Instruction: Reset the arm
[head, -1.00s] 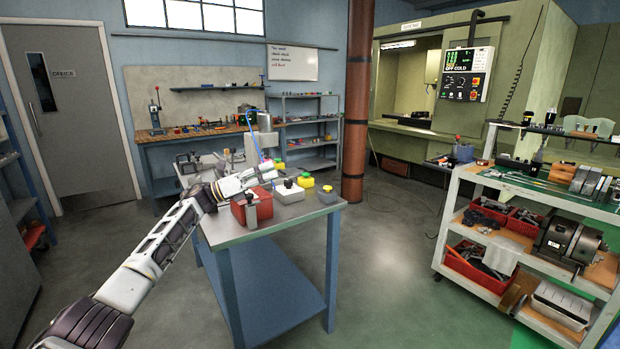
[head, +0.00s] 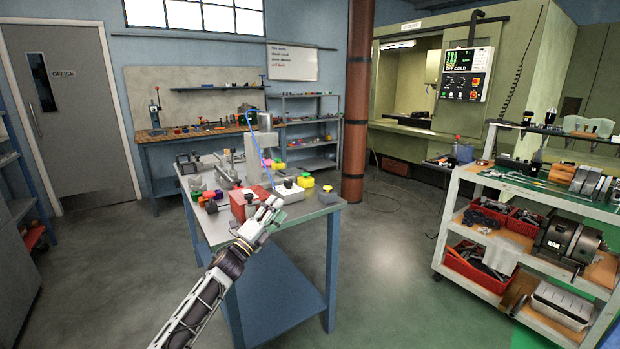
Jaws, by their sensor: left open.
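My left arm comes in from the bottom, left of the middle, in the head view. My left gripper (head: 272,208) is open and looks empty. It is at the near edge of the steel-topped table (head: 310,213), in front of a red box (head: 250,204) and a white box (head: 289,191). I cannot tell whether it touches either box. My right arm and gripper are not in view.
A grey press-like fixture (head: 262,155) with a blue hose stands on the table, with several small coloured parts around it. A tooling cart (head: 452,215) stands at the right. A brown pillar (head: 357,110) rises behind the table. Floor between table and cart is clear.

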